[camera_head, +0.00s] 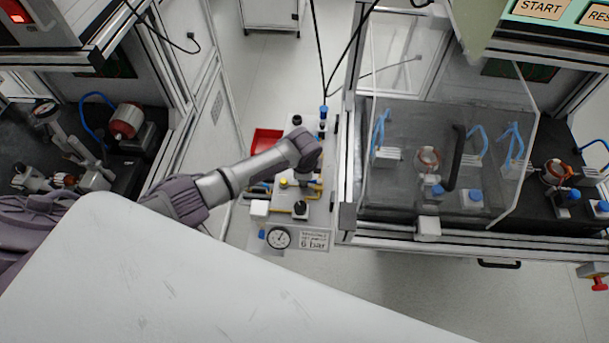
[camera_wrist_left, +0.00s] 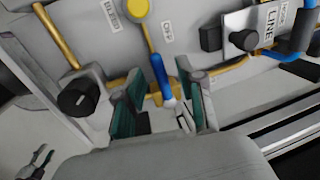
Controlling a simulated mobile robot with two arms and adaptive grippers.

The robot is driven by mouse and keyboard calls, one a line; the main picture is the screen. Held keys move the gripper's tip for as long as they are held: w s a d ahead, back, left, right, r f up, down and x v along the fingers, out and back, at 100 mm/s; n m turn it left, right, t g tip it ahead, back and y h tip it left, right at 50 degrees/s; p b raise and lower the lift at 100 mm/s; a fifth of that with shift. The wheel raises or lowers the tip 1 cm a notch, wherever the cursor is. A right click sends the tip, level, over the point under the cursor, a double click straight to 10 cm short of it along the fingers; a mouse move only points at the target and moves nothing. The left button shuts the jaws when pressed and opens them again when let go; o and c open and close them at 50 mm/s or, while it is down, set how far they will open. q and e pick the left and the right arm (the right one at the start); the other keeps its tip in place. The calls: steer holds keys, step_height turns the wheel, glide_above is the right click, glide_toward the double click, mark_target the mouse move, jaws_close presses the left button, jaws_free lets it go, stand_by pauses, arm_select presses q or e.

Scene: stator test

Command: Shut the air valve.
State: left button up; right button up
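The air panel (camera_head: 317,215) stands between the two machines, with brass pipes and a round pressure gauge (camera_head: 278,238) near its front. In the head view my left gripper (camera_head: 308,180) is over the panel's middle and hides the lever. My right gripper is not in view.
A yellow button (camera_wrist_left: 137,9), a black knob (camera_wrist_left: 78,98) and a LINE label plate (camera_wrist_left: 268,22) are near the lever. A sign reading 6 bar (camera_head: 314,240) is beside the gauge. A clear guard (camera_head: 450,150) stands right of the panel. A red bin (camera_head: 266,142) is behind my arm.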

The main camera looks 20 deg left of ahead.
arm_select(q)
step_height(320, 180, up, 12)
steer(key=s, duration=0.2)
steer(key=shift+s+d, duration=0.15)
steer(key=shift+d, duration=0.15)
steer(key=shift+f, duration=0.1)
